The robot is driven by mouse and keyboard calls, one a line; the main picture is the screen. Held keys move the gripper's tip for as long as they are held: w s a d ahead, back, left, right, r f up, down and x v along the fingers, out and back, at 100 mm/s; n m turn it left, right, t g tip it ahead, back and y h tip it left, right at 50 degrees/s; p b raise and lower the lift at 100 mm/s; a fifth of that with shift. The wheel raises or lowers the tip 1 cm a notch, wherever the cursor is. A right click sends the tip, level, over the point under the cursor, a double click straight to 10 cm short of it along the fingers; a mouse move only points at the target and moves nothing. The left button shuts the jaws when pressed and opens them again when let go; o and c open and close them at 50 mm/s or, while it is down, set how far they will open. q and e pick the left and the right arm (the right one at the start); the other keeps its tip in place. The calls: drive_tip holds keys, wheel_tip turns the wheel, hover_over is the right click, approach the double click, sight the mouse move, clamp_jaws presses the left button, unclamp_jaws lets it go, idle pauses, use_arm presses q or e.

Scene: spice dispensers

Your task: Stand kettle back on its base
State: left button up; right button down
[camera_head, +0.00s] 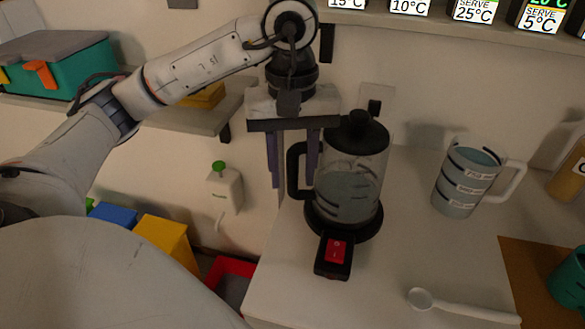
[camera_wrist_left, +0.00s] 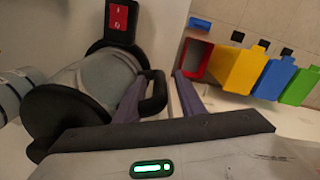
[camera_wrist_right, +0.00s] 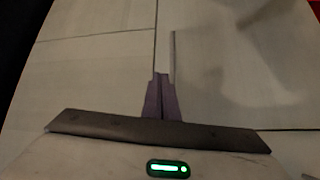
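The kettle (camera_head: 350,180), with a glass body, black lid and black handle (camera_head: 293,172), stands upright on its black base (camera_head: 343,230). The base has a red switch (camera_head: 336,250) at its front. My left gripper (camera_head: 292,183) is open and points down, its purple fingers on either side of the handle. The left wrist view shows the handle (camera_wrist_left: 156,92) between the fingers (camera_wrist_left: 160,77), with a gap. The kettle body (camera_wrist_left: 95,75) and red switch (camera_wrist_left: 118,18) also show there. My right gripper (camera_wrist_right: 162,78) is shut and empty, away from the kettle.
A measuring jug (camera_head: 462,182) stands right of the kettle, and a white spoon (camera_head: 455,305) lies at the front. A white bottle (camera_head: 224,188) is left of the counter (camera_head: 285,285). A shelf with temperature signs (camera_head: 473,10) runs above. The counter between base and spoon is clear.

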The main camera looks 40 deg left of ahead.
use_arm(q)
drive_tip(key=shift+r+p, duration=0.3)
wheel_tip(320, 180, up, 12)
drive_tip(key=p, duration=0.3)
drive_tip(key=shift+f+p, duration=0.15)
drive_tip(key=shift+p, duration=0.2)
drive_tip(key=shift+s, duration=0.1)
idle(2.2)
